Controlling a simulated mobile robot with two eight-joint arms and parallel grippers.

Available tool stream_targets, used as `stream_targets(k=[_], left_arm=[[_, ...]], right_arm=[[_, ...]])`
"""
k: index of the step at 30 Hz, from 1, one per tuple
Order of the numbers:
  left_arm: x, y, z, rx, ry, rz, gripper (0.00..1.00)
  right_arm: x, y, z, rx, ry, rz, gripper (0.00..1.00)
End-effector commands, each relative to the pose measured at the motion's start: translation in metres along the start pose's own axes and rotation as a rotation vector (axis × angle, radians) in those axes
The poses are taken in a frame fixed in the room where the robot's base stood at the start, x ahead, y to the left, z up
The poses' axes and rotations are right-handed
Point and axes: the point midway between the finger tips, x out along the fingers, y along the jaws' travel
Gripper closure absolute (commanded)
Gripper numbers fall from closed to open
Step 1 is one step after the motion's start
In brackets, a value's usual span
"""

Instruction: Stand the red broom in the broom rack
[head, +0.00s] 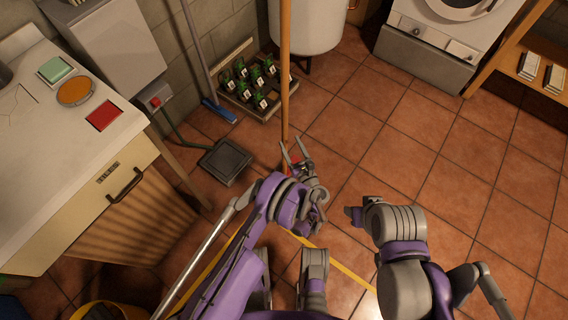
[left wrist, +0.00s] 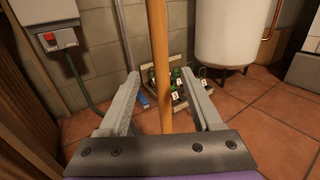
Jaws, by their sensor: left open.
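The broom's long wooden handle (head: 285,75) stands nearly upright in the head view. A bit of red shows at its lower end, mostly hidden behind my left gripper (head: 293,150). That gripper is open, one finger on each side of the handle. In the left wrist view the handle (left wrist: 160,70) runs between the two open fingers (left wrist: 160,78), with gaps visible on both sides. My right arm shows at the lower right of the head view, but I cannot make out its gripper. I cannot identify the broom rack in either view.
A worktop (head: 50,125) stands left, a white tank (head: 308,25) and washing machine (head: 430,45) behind. The tiled floor at right is clear.

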Motion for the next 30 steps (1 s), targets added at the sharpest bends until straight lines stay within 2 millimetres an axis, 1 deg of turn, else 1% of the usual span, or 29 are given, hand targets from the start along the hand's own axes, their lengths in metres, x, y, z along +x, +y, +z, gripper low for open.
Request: stream_targets(k=[1, 7, 12, 15, 18, 24, 26, 30], left_arm=[[0.006, 0.0, 0.0, 0.001, 0.0, 0.0, 0.34], [0.022, 0.0, 0.0, 0.001, 0.0, 0.001, 0.34], [0.048, -0.001, 0.0, 0.001, 0.0, 0.001, 0.34], [0.06, -0.001, 0.0, 0.001, -0.001, -0.001, 0.34], [0.064, -0.001, 0.001, 0.001, -0.001, -0.002, 0.34], [0.065, -0.002, 0.001, 0.001, -0.001, -0.003, 0.34], [0.065, -0.002, 0.001, 0.001, -0.001, -0.003, 0.45], [0.064, -0.002, 0.001, 0.001, -0.001, -0.003, 0.7]], right_arm=[[0.001, 0.0, 0.0, 0.0, 0.0, 0.0, 0.5], [0.002, 0.0, 0.001, 0.0, -0.001, 0.0, 0.5], [0.006, 0.0, 0.002, 0.0, -0.002, 0.0, 0.5], [0.007, 0.0, 0.002, 0.0, -0.002, 0.0, 0.5], [0.007, 0.0, 0.002, 0.0, -0.002, 0.0, 0.5], [0.007, 0.0, 0.002, 0.0, -0.002, 0.0, 0.5], [0.007, 0.0, 0.002, 0.0, -0.002, 0.0, 0.5], [0.007, 0.0, 0.002, 0.0, -0.002, 0.0, 0.5]])
